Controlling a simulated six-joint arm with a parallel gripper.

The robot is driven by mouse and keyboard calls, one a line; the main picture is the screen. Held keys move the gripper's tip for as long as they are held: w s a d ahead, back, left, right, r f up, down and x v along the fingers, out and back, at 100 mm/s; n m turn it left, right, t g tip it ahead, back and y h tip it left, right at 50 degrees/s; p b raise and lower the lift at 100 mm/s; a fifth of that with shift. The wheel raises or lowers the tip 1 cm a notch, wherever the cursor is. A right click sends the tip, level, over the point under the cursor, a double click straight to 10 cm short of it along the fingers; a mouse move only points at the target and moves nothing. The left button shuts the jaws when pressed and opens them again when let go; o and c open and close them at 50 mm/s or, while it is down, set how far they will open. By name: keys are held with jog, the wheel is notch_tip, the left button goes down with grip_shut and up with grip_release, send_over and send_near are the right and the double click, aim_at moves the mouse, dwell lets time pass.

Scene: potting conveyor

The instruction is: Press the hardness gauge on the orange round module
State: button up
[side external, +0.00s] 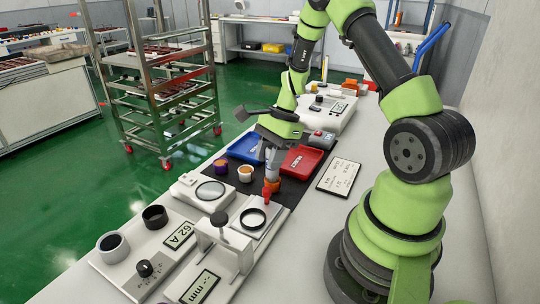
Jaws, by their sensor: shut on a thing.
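My gripper (270,152) points down over the black mat and is shut on a pale grey upright body, which I take to be the hardness gauge (272,168). The jaws partly hide its upper part. Directly below it is an orange piece (271,186), apparently the orange round module. The gauge's lower end seems to meet it, but I cannot tell whether they touch. To the left on the mat stand a purple round module (220,166) with an orange top and a white round module (245,174) with an orange-brown top.
A blue tray (240,155) and a red tray (318,154) lie behind the modules. White measuring fixtures (240,240) with dark rings and displays fill the front bench. A label card (339,176) lies right of the mat. A wheeled metal rack (160,100) stands beyond the bench.

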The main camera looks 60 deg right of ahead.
jog(key=shift+r, duration=0.1)
jog(key=shift+r, duration=2.9)
